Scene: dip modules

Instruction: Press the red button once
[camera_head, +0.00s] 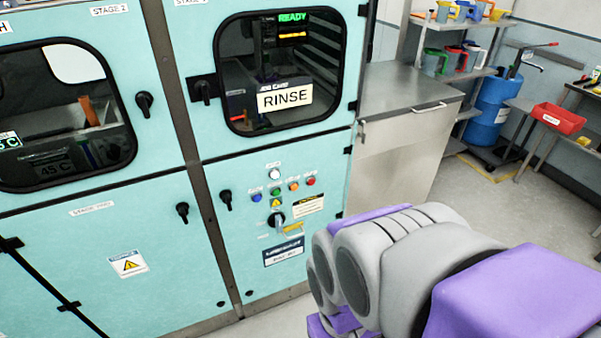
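The red button (310,181) is at the right end of a row of small round buttons on the teal machine's lower right door. An orange button (293,187), a green button (275,191) and a blue button (256,198) sit to its left. A white button or lamp (274,174) is above the row. The small labels by the buttons are too blurred to read. My purple and grey arm fills the lower right, apart from the panel in the picture. My gripper is not in view.
A rotary switch (276,219) is below the buttons. Black door handles (226,200) stick out to the left. A grey metal cabinet (395,150) stands right of the machine. A blue drum (491,110) and a red bin (559,118) are farther back. Floor shows between the cabinet and my arm.

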